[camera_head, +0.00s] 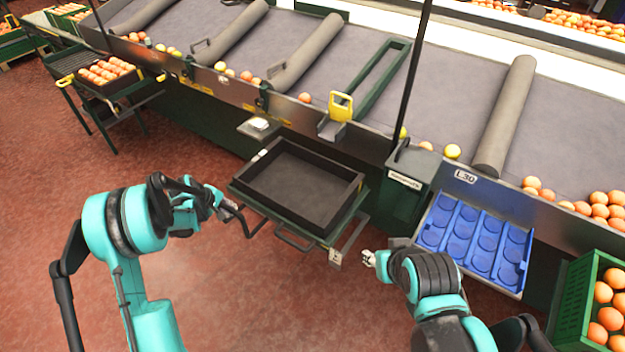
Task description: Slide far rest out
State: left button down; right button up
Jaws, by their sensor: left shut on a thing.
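A black, empty tray (257,176) sits on a green-framed shelf at the front of the sorting line. A dark rest bar (255,227) juts from the shelf's left front side. My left gripper (230,208) is shut on the outer end of this rest; its fingers are small and partly hidden. A second, grey rest (351,241) juts out at the shelf's right front corner. My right gripper (369,258) is just right of that rest's end and appears apart from it. Its finger gap is too small to judge.
A blue cupped tray (465,238) lies at the right, beside a green crate (571,306) of oranges. A stand with a filled orange tray (105,75) is at the far left. A dark post (411,75) rises behind the shelf. The red floor before the shelf is clear.

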pick_arm(q)
jog(key=shift+s+a, duration=1.25)
jog(key=shift+s, duration=0.3)
jog(key=c, duration=1.1)
grip_release()
jog(key=shift+d, duration=0.1)
jog(key=shift+r, duration=0.1)
notch_tip(320, 180, up, 7)
jog(key=p, duration=0.4)
